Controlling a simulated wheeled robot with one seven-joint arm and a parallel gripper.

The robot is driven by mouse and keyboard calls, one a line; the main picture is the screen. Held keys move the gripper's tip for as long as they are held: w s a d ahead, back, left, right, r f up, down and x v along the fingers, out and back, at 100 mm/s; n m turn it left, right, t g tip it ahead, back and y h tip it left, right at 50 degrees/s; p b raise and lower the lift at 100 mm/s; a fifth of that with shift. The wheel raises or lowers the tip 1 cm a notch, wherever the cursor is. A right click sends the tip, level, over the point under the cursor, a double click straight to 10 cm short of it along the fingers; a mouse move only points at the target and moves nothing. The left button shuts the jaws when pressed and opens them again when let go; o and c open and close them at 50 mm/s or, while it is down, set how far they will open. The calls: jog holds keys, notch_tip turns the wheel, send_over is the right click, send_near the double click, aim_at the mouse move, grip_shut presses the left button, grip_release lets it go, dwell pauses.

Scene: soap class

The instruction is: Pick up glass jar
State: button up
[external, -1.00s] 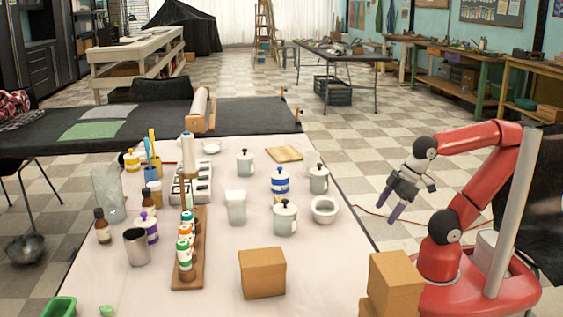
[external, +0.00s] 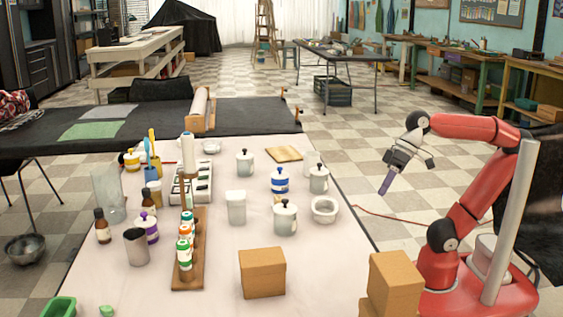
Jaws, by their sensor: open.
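A clear glass vessel (external: 107,193) stands upright at the left side of the white table. Several pale lidded jars, such as one with a dark knob (external: 285,217), a smaller one (external: 245,163) and one near the right edge (external: 319,180), stand at the middle and right. A translucent whitish jar (external: 236,208) stands between them. I cannot tell which is the glass jar.
A white mortar (external: 325,210) stands at the table's right edge. A cardboard box (external: 262,273) is at the front. A wooden rack of bottles (external: 188,255), a metal cup (external: 137,247) and a blue-banded jar (external: 280,181) crowd the table. Small gaps lie between them.

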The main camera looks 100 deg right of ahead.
jog(key=w+f+m+t+y+b, duration=0.2)
jog(key=w+m+b, duration=0.1)
jog(key=m, duration=0.3)
jog(key=m+t+h+b, duration=0.2)
jog(key=m+t+b, duration=0.6)
jog(key=m, duration=1.4)
send_near(311, 177)
jog(key=shift+a+r+t+p, duration=0.15)
jog(key=shift+r+t, duration=0.15)
jog(key=shift+r, duration=0.3)
jog(key=shift+a+r+t+p, duration=0.15)
jog(key=shift+r+t, duration=0.15)
jog(key=shift+r, duration=0.25)
jog(key=f, duration=0.3)
jog(key=shift+d+f+m, duration=0.25)
jog(key=shift+f+m, duration=0.05)
jog(key=shift+f, duration=0.1)
jog(key=shift+w+f, duration=0.15)
jog(key=shift+f, duration=0.15)
jog(key=w, duration=0.7)
jog(key=shift+w+a+r, duration=0.2)
jog(key=shift+a+r, duration=0.15)
jog(key=shift+a, duration=0.05)
jog(key=c, duration=1.2)
